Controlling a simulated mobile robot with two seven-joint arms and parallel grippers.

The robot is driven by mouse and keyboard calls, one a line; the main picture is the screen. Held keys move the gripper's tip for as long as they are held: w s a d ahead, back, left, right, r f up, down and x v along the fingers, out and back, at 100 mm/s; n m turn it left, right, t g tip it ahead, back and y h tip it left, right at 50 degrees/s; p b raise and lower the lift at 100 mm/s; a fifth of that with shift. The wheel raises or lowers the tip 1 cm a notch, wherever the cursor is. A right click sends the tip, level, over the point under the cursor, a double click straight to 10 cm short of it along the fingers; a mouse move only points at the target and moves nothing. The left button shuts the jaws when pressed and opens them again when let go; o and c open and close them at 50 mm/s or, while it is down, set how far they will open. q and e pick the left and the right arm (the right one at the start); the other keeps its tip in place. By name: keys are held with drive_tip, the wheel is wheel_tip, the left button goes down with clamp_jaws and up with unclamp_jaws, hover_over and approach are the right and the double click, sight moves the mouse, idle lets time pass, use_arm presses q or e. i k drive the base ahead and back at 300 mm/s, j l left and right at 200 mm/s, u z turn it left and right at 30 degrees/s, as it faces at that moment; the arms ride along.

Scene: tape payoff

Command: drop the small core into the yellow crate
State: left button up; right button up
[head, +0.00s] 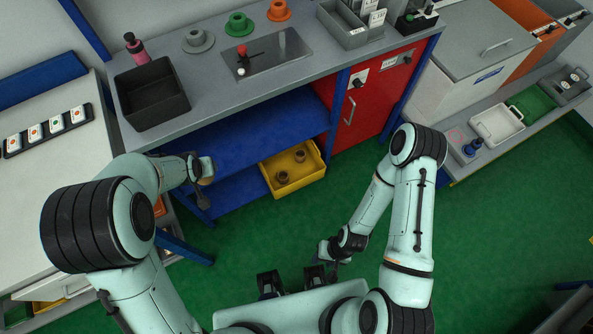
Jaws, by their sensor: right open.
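The yellow crate (303,186) sits on the blue lower shelf under the bench. Two brown ring-shaped cores lie in it, a nearer one (282,177) and a farther one (300,156). I cannot tell whether either is the small core. My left gripper (203,184) is in front of the blue shelf, left of the crate and apart from it. A small tan patch shows by its fingers, and I cannot tell whether it is held. My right gripper (328,262) is open, low over the floor near my base, well away from the crate.
The grey bench (225,98) carries a black bin (151,95), a plate with a red-knobbed lever (243,60), and grey, green and orange spools (238,24). A red cabinet (375,95) stands right of the shelf. Green floor (490,230) is free at right.

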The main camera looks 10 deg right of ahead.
sight(295, 178)
drive_tip(key=k+l+z, duration=0.15)
drive_tip(key=l, duration=0.25)
drive_tip(key=l+z, duration=0.2)
drive_tip(key=l, duration=0.25)
drive_tip(key=i+l+z, duration=0.2)
drive_tip(key=l, duration=0.35)
drive_tip(key=i, duration=0.25)
